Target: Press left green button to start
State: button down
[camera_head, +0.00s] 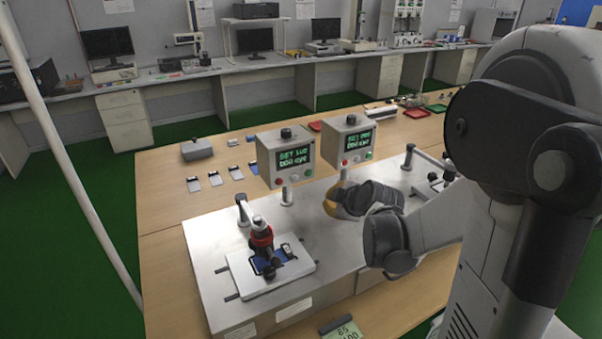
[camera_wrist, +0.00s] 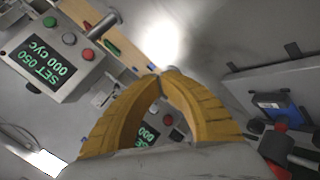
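In the head view the left control box (camera_head: 268,152) has a lit green-text screen, a red button (camera_head: 278,181) at its lower left and a green button (camera_head: 308,172) at its lower right. The right control box (camera_head: 327,138) looks alike. My gripper (camera_head: 331,205), with yellow fingers, is below and right of the left box, apart from it. In the wrist view the two yellow fingertips (camera_wrist: 158,77) meet, with nothing seen held. A box (camera_wrist: 84,76) with a green button (camera_wrist: 50,22) and a red button shows upper left; another screen (camera_wrist: 146,135) shows between the fingers, partly hidden.
A metal test bench (camera_head: 210,240) carries a red and black device (camera_head: 262,240) on a white plate at the left. Several small phones lie on the wooden table (camera_head: 160,190) behind it. A knob (camera_head: 286,133) tops the left box. A digital display (camera_head: 345,330) stands at the front.

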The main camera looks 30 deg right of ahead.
aim_at(309, 173)
jog(key=w, duration=0.9)
jog(key=shift+a, duration=0.2)
dwell(1.6)
jog(key=shift+w, duration=0.35)
